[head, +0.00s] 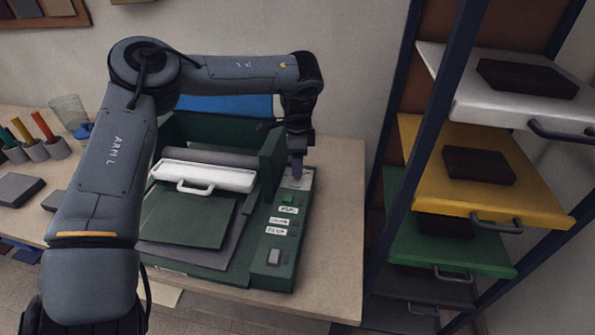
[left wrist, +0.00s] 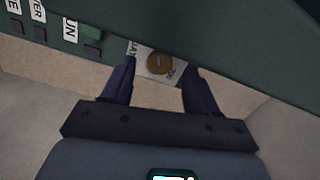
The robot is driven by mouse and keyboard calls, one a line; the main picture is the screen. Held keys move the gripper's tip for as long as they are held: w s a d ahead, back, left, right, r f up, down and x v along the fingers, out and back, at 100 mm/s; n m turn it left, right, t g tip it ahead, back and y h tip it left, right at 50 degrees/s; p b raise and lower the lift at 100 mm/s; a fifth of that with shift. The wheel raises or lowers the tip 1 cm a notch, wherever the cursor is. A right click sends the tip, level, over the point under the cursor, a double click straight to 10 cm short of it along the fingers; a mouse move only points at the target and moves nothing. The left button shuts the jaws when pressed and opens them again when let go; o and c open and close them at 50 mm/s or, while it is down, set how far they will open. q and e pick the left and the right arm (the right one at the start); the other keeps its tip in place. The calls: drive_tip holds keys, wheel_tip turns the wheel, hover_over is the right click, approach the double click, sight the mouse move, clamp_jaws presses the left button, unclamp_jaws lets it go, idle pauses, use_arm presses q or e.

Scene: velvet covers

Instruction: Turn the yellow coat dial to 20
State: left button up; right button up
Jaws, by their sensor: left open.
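The yellow coat dial (left wrist: 159,63) is a round, brownish-gold knob on a white label plate (left wrist: 142,70) in the left wrist view. Lettering on the plate is partly covered; a small mark shows on the knob, but I cannot read its setting. My left gripper (left wrist: 156,70) is open, with one finger on each side of the dial; I cannot tell whether they touch it. In the head view my left gripper (head: 297,172) points down at the back right of the green machine (head: 256,255) and hides the dial. My right gripper is not in view.
The machine's panel has labelled buttons, including a green one (head: 289,210) and a grey one (head: 274,257). A white handled bar (head: 215,176) lies across the machine. A rack with a yellow shelf (head: 480,190) stands right. The table (head: 340,230) is clear right of the machine.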

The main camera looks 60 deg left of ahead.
use_arm(q)
drive_tip(key=shift+f, duration=1.5)
drive_tip(key=shift+c, duration=0.4)
drive_tip(key=c, duration=1)
